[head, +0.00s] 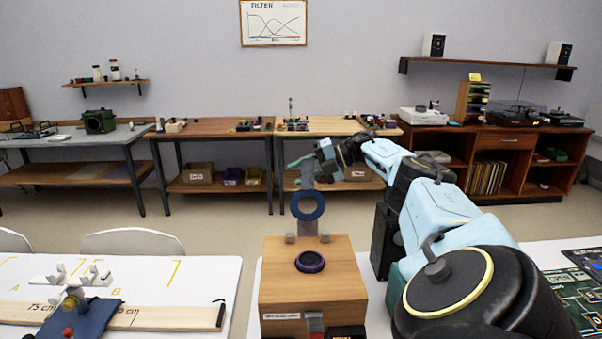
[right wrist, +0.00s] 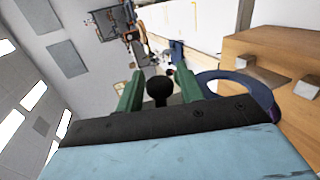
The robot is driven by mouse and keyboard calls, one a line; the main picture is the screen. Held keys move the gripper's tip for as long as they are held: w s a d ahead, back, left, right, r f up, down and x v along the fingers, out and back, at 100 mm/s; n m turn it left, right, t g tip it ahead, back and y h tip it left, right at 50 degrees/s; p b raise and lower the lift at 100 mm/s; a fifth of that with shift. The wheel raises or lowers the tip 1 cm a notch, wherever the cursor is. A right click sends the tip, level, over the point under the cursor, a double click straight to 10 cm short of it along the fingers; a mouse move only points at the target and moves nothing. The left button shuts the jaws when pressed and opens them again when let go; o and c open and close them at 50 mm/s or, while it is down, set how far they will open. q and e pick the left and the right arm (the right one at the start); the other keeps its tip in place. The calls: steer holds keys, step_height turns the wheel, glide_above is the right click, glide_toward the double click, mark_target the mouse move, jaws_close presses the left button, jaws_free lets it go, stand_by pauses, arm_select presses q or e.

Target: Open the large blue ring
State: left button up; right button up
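The large blue ring (head: 307,205) stands upright above a wooden box (head: 340,262), in front of a grey upright bracket (head: 308,175). In the right wrist view the blue ring (right wrist: 238,80) lies to the right of the fingers, close to the wooden box (right wrist: 270,42). My right gripper (head: 300,161) is above the ring near the bracket's top. In the right wrist view its green fingers (right wrist: 160,78) are apart, with a dark round knob (right wrist: 160,92) between them; I cannot tell whether they touch it. My left gripper is not in view.
A smaller purple ring (head: 310,262) sits on the box top. A white table at left holds a wooden beam (head: 150,318) and a blue stand (head: 80,318). A green circuit board (head: 575,295) lies at right. Benches stand along the back wall.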

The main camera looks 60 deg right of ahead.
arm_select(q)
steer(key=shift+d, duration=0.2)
arm_select(e)
steer(key=shift+o, duration=0.2)
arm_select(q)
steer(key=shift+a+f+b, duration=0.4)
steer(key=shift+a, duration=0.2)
arm_select(e)
steer(key=v, duration=0.7)
steer(key=shift+s, duration=0.2)
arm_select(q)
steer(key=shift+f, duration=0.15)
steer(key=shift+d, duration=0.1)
arm_select(e)
steer(key=shift+r, duration=0.15)
